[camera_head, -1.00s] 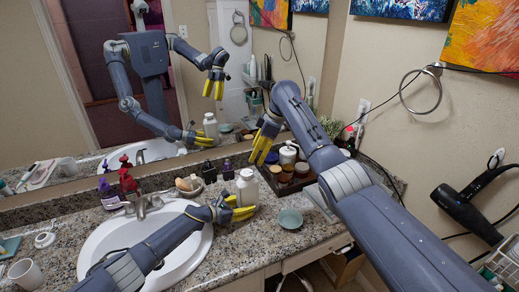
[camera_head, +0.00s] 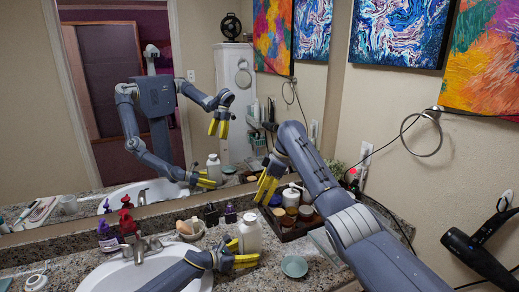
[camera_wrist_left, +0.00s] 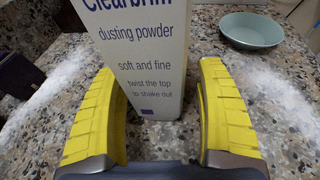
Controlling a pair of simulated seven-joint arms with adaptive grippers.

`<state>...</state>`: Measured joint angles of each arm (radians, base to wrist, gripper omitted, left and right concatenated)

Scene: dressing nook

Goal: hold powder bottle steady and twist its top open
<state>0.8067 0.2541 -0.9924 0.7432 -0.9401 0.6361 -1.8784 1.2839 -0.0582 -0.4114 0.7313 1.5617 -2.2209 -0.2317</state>
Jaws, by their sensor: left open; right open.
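The white powder bottle (camera_head: 250,234) stands upright on the granite counter, right of the sink. In the left wrist view its label (camera_wrist_left: 145,50) reads "dusting powder" and "twist the top to shake out"; its top is out of that frame. My left gripper (camera_head: 246,258) is open, low at the bottle. In the left wrist view its yellow fingers (camera_wrist_left: 163,110) point at the bottle's lower part, one to each side, with a gap on the right. My right gripper (camera_head: 268,183) is open and empty, above and a little right of the bottle, pointing down.
A teal dish (camera_head: 294,266) sits right of the bottle. A dark tray of jars (camera_head: 295,235) lies behind it. Dark small bottles (camera_head: 211,215) and a soap bowl (camera_head: 190,229) stand to the left, by the sink (camera_head: 140,272). The mirror (camera_head: 150,120) rises behind.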

